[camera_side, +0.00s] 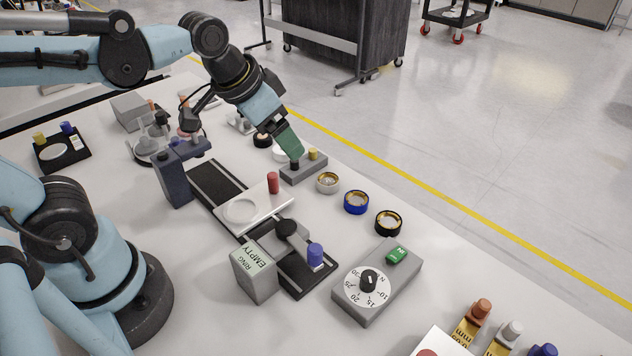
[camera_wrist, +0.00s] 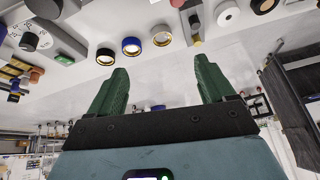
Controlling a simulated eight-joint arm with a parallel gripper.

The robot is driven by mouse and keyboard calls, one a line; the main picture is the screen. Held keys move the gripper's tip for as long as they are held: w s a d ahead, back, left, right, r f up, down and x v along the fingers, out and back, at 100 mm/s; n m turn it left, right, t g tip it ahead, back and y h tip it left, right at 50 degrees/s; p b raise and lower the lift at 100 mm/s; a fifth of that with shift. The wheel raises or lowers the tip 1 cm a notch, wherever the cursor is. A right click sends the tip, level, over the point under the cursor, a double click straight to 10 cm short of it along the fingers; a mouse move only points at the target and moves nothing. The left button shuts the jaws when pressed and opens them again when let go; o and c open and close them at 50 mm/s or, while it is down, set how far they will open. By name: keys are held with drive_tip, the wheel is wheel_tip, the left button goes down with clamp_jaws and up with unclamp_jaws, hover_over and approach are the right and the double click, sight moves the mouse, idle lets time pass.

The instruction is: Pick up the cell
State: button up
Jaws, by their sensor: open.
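No part is labelled as the cell, so I cannot tell which one it is. Three round gold-lined rings lie in a row on the white table: a pale one (camera_side: 328,182), a blue one (camera_side: 356,202) and a black one (camera_side: 388,222). They also show near the top of the wrist view as the pale (camera_wrist: 162,36), blue (camera_wrist: 131,46) and black (camera_wrist: 105,56) rings. My gripper (camera_side: 294,152) has green fingers and is over the grey block (camera_side: 298,174) with a black and a yellow peg. In the wrist view my gripper (camera_wrist: 161,64) is open, with nothing between its fingers.
A dark rail carries a white plate (camera_side: 262,213) with a red peg. A grey box (camera_side: 253,272) reading "RING EMPTY" and a dial box (camera_side: 376,285) stand nearer. A blue-grey post (camera_side: 172,180) stands left of the rail. The table right of the rings is clear.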

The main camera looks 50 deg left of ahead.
drive_tip(key=w+d+m+g, duration=0.3)
drive_tip(key=w+d, duration=0.1)
drive_tip(key=w, duration=0.2)
drive_tip(key=m+g, duration=0.3)
drive_tip(key=m, duration=0.1)
hover_over(357, 197)
wheel_tip(357, 197, down, 3)
wheel_tip(357, 197, down, 12)
drive_tip(key=shift+f, duration=0.1)
drive_tip(key=c, duration=1.2)
drive_tip(key=shift+o, duration=0.2)
